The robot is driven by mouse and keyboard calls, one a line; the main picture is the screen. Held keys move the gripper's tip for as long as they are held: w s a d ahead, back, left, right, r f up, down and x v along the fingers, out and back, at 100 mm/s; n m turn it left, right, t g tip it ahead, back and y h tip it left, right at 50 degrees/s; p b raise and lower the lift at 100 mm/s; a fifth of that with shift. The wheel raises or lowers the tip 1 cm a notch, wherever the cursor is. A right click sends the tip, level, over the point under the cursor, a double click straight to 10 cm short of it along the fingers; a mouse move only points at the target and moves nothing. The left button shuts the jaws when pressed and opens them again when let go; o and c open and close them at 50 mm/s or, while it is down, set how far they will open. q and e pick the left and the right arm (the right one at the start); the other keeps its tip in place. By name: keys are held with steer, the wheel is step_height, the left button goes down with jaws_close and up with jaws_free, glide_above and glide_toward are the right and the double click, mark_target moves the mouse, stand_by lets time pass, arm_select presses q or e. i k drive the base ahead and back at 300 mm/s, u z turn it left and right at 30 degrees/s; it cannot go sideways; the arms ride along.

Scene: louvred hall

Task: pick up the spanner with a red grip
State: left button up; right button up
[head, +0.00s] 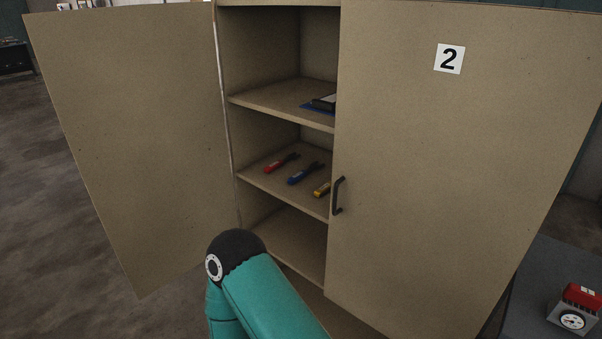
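The spanner with a red grip (277,165) lies on the middle shelf (257,174) of a tan cabinet, at the left of a row. Its red grip points toward the shelf's front left and its dark end toward the back. A spanner with a blue grip (300,177) and one with a yellow grip (322,189) lie to its right. The right door partly hides the yellow one. A teal arm of mine with a dark joint shows at the bottom, below and in front of the shelf. Neither gripper is in view.
The cabinet's left door (130,140) stands open. The right door (450,170), marked 2 with a dark handle (338,196), covers the right side of the shelves. A blue and black item (321,104) lies on the shelf above. A red and grey device (574,308) sits at lower right.

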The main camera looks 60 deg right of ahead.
mark_target(268, 168)
steer(key=z, duration=0.1)
steer(key=k, duration=1)
steer(key=z, duration=0.85)
steer(key=i, duration=1)
steer(key=u, duration=0.1)
